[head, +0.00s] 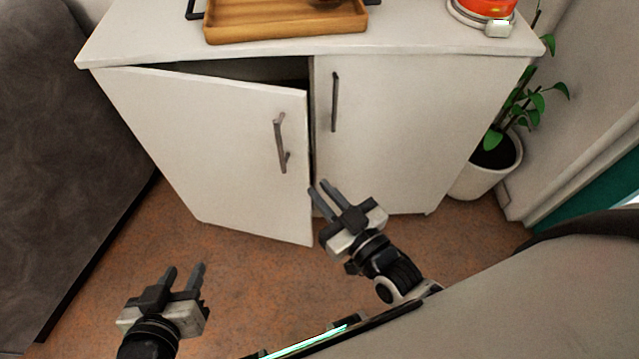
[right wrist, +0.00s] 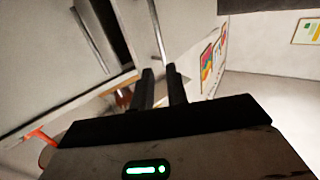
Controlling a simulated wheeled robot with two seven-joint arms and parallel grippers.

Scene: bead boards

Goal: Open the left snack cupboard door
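The white snack cupboard has a left door (head: 215,150) that stands partly open, its right edge swung out from the cabinet with a dark gap above and beside it. Its metal handle (head: 281,143) is near that free edge. The right door (head: 400,135) is shut, with its own handle (head: 334,102). My right gripper (head: 322,191) is open and empty, its fingertips close to the lower free edge of the left door; I cannot tell if they touch it. Its fingers also show in the right wrist view (right wrist: 162,88). My left gripper (head: 184,274) is open and empty above the floor.
A wooden tray (head: 285,32) and a red-orange item (head: 487,8) stand on the cupboard top (head: 415,45). A potted plant (head: 482,175) stands right of the cupboard. A dark grey piece of furniture (head: 60,150) is at the left. Brown floor (head: 240,275) before the doors is clear.

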